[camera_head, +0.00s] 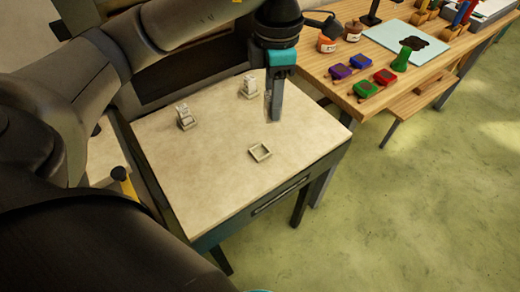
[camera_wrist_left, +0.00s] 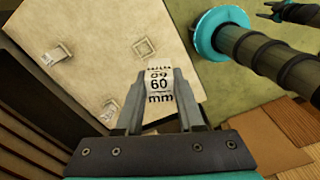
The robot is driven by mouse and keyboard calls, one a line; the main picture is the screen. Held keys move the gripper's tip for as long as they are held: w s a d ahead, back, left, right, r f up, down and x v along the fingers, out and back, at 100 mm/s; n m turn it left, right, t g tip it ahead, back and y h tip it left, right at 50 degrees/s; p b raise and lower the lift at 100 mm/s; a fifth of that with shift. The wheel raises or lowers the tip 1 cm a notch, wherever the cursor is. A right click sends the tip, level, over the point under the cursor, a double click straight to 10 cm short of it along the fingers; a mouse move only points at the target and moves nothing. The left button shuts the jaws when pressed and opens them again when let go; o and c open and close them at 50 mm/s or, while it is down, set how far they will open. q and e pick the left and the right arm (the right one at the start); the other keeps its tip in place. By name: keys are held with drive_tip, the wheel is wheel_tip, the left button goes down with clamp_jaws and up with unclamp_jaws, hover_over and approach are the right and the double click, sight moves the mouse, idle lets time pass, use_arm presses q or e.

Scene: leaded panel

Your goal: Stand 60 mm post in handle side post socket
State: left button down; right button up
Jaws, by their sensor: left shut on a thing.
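My left gripper (camera_head: 271,112) is shut on a pale post marked "60 mm" (camera_wrist_left: 158,86), which it holds over the table top. In the head view only a pale sliver of the post shows beside the dark fingers. An empty square socket (camera_head: 260,152) lies on the side of the table towards the drawer handle (camera_head: 281,195). The socket also shows in the left wrist view (camera_wrist_left: 144,47), beyond the fingertips and apart from the post. The gap between post and table is hard to judge.
Two pale blocks or posts stand on the light table top (camera_head: 215,190), one at the left (camera_head: 186,117) and one at the back (camera_head: 249,86). A wooden bench (camera_head: 345,85) with coloured pots adjoins at the right. The table front is clear.

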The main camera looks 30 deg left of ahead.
use_arm(q)
drive_tip(key=n, duration=0.2)
drive_tip(key=a+n, duration=0.1)
drive_tip(key=n, duration=0.1)
drive_tip(key=r+n, duration=0.1)
drive_tip(key=n, duration=0.1)
drive_tip(key=shift+w+a+n, duration=0.15)
drive_tip(key=shift+w+n, duration=0.25)
drive_tip(key=shift+w+a+f+n+b, duration=0.2)
drive_tip(key=shift+a+f+n, duration=0.3)
drive_tip(key=shift+f+n, duration=2.4)
drive_tip(key=shift+w+a+f+n+b, duration=0.1)
drive_tip(key=shift+w+a+f+n, duration=0.25)
drive_tip(key=shift+f+n, duration=2.5)
drive_tip(key=shift+w+a+f+n+b, duration=0.15)
drive_tip(key=shift+a+f+n, duration=0.45)
drive_tip(key=shift+f+n, duration=2.3)
drive_tip(key=shift+f+m, duration=0.55)
drive_tip(key=shift+f, duration=0.05)
drive_tip(key=shift+f, duration=0.15)
drive_tip(key=c, duration=0.5)
unclamp_jaws()
